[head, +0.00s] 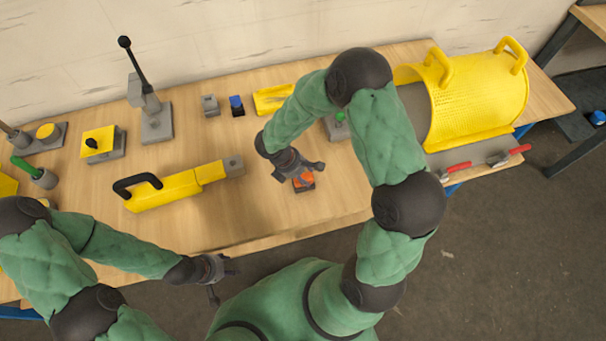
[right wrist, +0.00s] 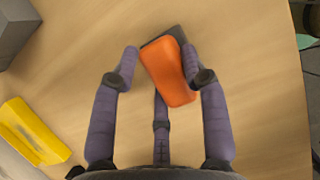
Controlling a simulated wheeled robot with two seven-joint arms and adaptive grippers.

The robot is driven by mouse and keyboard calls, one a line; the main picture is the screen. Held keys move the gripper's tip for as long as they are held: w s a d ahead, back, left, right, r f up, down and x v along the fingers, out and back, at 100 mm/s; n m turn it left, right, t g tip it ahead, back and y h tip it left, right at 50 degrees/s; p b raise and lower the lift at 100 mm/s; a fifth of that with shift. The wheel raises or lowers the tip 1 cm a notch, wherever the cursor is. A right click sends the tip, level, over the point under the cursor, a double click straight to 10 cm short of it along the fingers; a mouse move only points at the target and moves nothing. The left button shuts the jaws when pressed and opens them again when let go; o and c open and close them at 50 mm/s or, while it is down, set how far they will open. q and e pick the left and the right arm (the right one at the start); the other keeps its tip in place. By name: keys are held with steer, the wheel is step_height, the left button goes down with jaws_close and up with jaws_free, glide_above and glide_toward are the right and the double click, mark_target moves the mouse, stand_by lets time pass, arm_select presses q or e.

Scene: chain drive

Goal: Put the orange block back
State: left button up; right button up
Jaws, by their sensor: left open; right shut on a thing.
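The orange block (head: 304,180) is near the front edge of the table, below my right gripper (head: 299,172). The right gripper is shut on it. In the right wrist view the orange block (right wrist: 168,74) sits tilted between the fingers. A dark grey piece (right wrist: 166,36) shows at its far end; I cannot tell whether it is attached or lies under it. My left gripper (head: 221,279) is open and empty, off the front edge of the table, far from the block.
A yellow tool with a black handle (head: 170,190) lies left of the block. A lever stand (head: 155,122), a small grey block (head: 210,105) and a blue-topped block (head: 237,105) stand behind. A large yellow guard (head: 485,95) fills the right end. Bare table (head: 340,200) lies right of the block.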

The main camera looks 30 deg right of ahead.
steer(key=shift+f, duration=0.15)
steer(key=o, duration=1.4)
steer(key=shift+c, duration=0.2)
steer(key=shift+r, duration=0.25)
steer(key=p+v, duration=0.3)
steer(key=v, duration=0.9)
steer(key=shift+f, duration=0.15)
